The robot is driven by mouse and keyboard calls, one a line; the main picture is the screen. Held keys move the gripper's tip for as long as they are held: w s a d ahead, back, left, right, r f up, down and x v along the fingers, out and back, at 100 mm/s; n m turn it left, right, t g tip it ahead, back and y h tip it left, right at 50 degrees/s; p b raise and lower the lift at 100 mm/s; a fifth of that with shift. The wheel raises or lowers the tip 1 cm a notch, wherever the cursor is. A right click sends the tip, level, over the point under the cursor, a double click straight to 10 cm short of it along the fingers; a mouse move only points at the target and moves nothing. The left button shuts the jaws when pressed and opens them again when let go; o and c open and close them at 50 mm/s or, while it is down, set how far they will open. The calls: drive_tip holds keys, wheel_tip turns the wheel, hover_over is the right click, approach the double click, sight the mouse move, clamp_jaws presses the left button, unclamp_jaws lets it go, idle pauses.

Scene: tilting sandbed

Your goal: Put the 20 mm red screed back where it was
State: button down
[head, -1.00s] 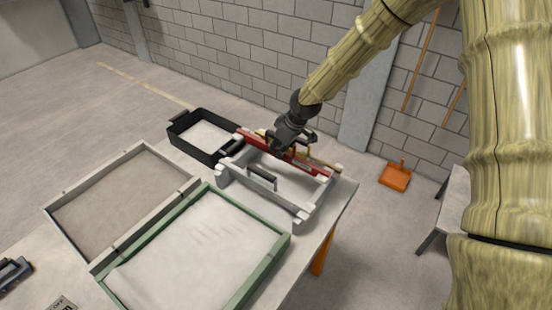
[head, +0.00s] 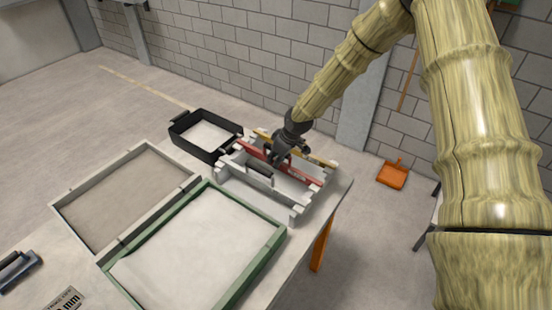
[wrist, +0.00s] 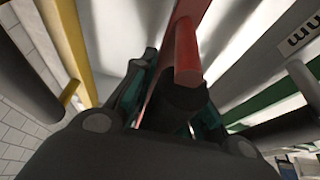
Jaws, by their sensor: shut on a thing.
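The red screed (head: 304,176) is a long red bar lying lengthwise in the grey rack (head: 297,210), between a yellow screed (head: 321,161) behind it and a grey bar with a dark handle (head: 260,171) in front. My gripper (head: 279,158) is over the middle of the red screed and shut on it. In the wrist view the red screed (wrist: 187,50) runs up between the dark fingers. The yellow screed (wrist: 70,92) shows at the left there. The fingers hide the grip area, and I cannot tell whether the red screed rests fully in its slots.
A black tray (head: 222,153) with pale sand stands behind and left of the rack. A green-framed sandbed (head: 262,263) and a grey-framed bed (head: 75,196) lie in front and left. A float tool (head: 20,268) lies at the lower left. An orange dustpan (head: 392,174) is by the wall.

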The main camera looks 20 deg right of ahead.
drive_tip(key=c, duration=1.6)
unclamp_jaws()
drive_tip(key=shift+w+f, duration=0.1)
drive_tip(key=shift+o, duration=0.9)
drive_tip(key=shift+s+r, duration=0.25)
drive_tip(key=shift+r, duration=0.05)
drive_tip(key=shift+w+f, duration=0.1)
drive_tip(key=shift+b+v, duration=1.55)
drive_tip(key=shift+v, duration=4.45)
drive_tip(key=shift+a, duration=0.15)
